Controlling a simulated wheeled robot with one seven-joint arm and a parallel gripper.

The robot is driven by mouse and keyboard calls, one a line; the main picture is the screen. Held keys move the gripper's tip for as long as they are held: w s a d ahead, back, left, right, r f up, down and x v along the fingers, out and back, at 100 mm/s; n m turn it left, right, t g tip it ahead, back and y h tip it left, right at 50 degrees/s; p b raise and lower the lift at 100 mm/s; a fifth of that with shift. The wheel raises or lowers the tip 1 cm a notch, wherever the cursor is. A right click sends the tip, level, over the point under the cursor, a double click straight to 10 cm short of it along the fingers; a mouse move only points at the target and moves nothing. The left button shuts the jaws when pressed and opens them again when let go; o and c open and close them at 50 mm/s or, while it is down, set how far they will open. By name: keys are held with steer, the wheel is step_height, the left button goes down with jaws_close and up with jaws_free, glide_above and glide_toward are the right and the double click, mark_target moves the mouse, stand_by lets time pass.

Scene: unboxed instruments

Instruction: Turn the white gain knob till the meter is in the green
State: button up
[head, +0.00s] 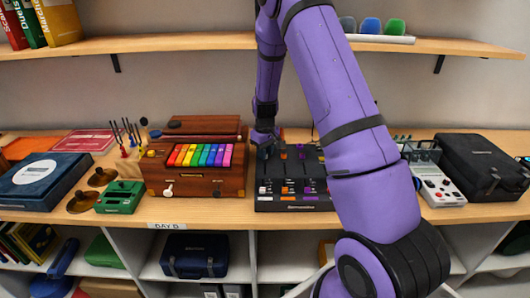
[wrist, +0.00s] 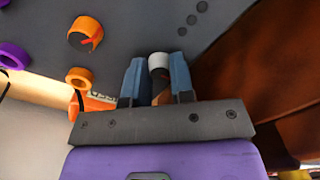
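The dark instrument box (head: 290,204) stands on the shelf, with rows of coloured knobs and keys on its top. My gripper (head: 264,138) is over its far left corner, partly hidden by my wrist. In the wrist view, the white knob (wrist: 159,62) sits between the two blue fingertips of my gripper (wrist: 159,72). The fingers are close in on both sides and seem to touch it. The white knob cannot be made out in the head view. I cannot make out a meter or its reading in either view.
A wooden instrument with rainbow keys (head: 198,186) stands close left of the dark box. Orange knobs (wrist: 85,33) and a purple ring (wrist: 14,55) lie left of my fingers. A grey device (head: 440,190) and a black case (head: 484,160) are at the right.

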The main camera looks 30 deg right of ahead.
jaws_close()
steer(key=m, duration=0.4)
steer(key=shift+m, duration=2.3)
steer(key=o, duration=0.6)
jaws_free()
steer(key=shift+r, duration=0.1)
